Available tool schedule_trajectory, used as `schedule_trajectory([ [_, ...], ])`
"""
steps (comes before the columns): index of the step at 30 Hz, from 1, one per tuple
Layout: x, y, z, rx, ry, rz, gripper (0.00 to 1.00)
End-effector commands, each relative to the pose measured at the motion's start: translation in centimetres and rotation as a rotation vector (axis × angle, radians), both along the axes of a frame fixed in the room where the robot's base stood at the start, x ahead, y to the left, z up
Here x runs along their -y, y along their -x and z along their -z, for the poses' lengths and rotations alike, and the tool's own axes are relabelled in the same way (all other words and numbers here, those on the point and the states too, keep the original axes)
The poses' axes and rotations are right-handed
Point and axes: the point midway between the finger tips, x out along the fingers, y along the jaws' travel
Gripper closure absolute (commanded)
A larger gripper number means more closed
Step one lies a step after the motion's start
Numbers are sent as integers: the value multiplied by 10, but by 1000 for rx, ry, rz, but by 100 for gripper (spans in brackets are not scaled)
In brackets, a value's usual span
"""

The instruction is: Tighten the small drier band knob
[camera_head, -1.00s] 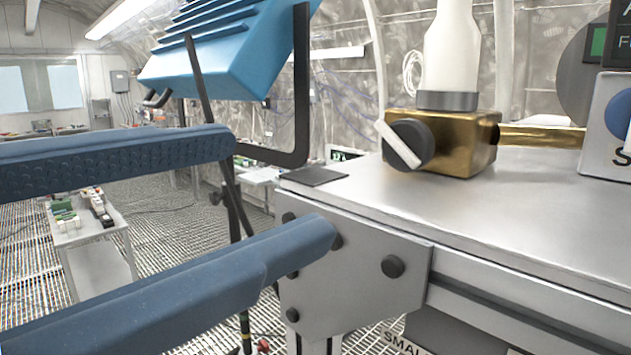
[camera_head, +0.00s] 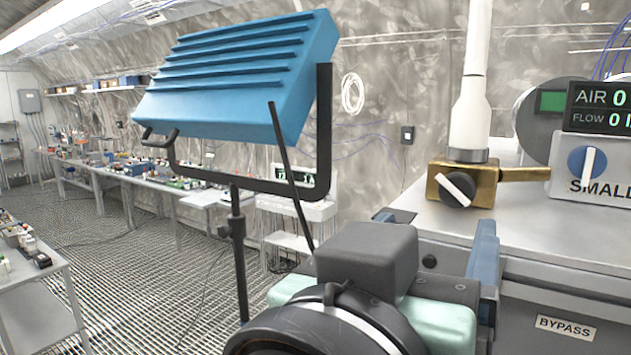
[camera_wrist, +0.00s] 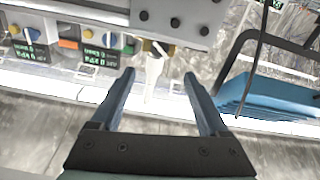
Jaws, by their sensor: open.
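A blue knob with a white bar (camera_head: 588,163) is on a pale box marked SMALL at the right edge of the head view. A black knob with a white bar (camera_head: 457,190) is on a brass block (camera_head: 487,193) below a white tapered column (camera_head: 472,110). I cannot tell which one is the band knob. My gripper (camera_head: 436,221) is in front of and below the brass block, its fingers partly hidden by my wrist. In the wrist view my gripper (camera_wrist: 159,76) is open and empty. A white column (camera_wrist: 153,72) shows beyond and between its fingers, apart from them.
A blue ribbed lamp-like panel (camera_head: 240,75) on a black stand is left of my arm. The grey bench (camera_head: 530,225) carries the brass block; a BYPASS label (camera_head: 566,327) is on its front. An AIR/FLOW display (camera_head: 603,107) is above the SMALL box. Grating floor (camera_head: 130,270) is clear at left.

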Motion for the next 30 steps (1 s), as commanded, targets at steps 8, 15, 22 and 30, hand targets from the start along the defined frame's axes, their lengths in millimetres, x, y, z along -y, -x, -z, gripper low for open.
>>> schedule_trajectory([
  [8,25,-36,1,-3,-2,2,22],
  [15,52,-77,0,-2,-3,-1,22],
  [22,67,-100,0,-1,-3,-2,22],
  [30,70,-105,0,1,-2,-1,22],
])
